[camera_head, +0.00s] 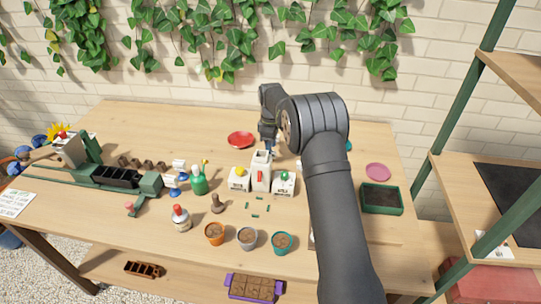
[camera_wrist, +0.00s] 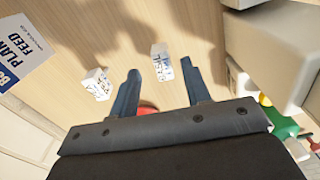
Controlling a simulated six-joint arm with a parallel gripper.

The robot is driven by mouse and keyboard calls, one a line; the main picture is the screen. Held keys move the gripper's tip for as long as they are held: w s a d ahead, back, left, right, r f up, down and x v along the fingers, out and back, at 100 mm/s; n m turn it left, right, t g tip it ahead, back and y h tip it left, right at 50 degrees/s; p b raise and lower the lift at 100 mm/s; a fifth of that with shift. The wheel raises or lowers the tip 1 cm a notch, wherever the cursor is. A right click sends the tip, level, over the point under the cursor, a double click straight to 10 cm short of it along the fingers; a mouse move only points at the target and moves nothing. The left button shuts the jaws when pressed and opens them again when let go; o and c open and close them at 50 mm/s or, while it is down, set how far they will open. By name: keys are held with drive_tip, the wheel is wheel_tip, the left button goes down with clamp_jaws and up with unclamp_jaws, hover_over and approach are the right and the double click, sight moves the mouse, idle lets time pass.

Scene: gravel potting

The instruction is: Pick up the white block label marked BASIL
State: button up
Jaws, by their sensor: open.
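In the wrist view, a small white block label (camera_wrist: 162,64) with dark lettering lies on the wooden table, in line with the gap between my fingertips. Its lettering is small and tilted; it looks like BASIL, but I cannot read it surely. A second white lettered block (camera_wrist: 96,84) lies to the left, outside my left finger; its word is unclear. My gripper (camera_wrist: 160,67) is open with nothing gripped. In the head view my gripper (camera_head: 268,143) is over the back middle of the table, behind the white dispensers, and the blocks there are hidden or too small to tell.
In the head view, a red saucer (camera_head: 240,139) lies left of my gripper. Pots (camera_head: 214,235), bottles (camera_head: 181,219) and a green tray (camera_head: 381,211) stand nearer the front.

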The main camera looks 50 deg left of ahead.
drive_tip(key=f, duration=0.5)
drive_tip(key=shift+d, duration=0.35)
clamp_jaws()
